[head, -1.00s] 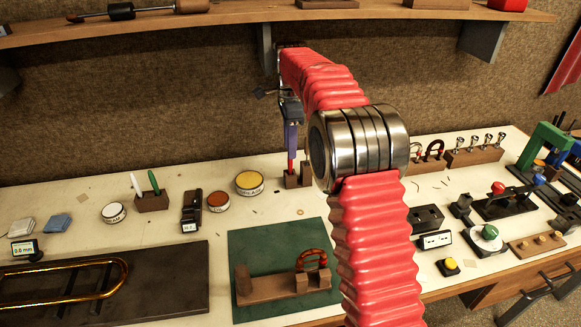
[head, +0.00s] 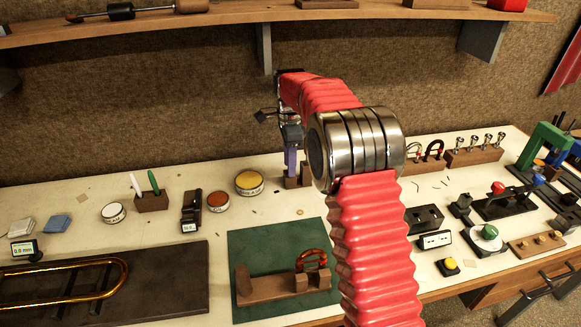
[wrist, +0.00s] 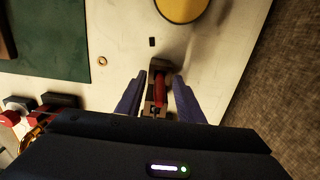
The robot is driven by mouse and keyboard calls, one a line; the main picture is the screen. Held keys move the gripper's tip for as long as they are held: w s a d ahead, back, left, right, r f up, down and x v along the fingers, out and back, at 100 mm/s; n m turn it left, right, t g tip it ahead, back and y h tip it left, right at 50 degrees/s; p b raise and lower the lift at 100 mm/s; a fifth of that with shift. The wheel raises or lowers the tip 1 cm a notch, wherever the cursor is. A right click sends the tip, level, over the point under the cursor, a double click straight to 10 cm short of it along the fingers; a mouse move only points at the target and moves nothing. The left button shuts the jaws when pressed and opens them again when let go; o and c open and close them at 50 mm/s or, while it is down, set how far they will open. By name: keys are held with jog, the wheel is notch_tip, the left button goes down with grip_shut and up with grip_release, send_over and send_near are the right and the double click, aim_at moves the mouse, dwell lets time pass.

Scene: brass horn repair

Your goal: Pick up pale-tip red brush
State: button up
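The red brush (wrist: 159,90) stands in a small brown wooden holder (head: 304,172) at the back middle of the bench. The wrist view shows its red shaft between my two fingers; its pale tip I cannot make out. My gripper (wrist: 158,80) is open, with a finger on either side of the brush and the brown holder showing in the gaps. In the head view my gripper (head: 291,162) points down at the holder and hides the brush there.
A yellow-lidded tin (head: 249,182) stands left of the holder. A green mat (head: 270,247) with a wooden fixture lies in front. Another brown holder (head: 151,202) holds a white and a green tool. A shelf (head: 220,16) runs above along the felt wall.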

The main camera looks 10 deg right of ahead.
jog(key=shift+f, duration=0.15)
jog(key=shift+c, duration=0.2)
grip_shut()
dwell(0.4)
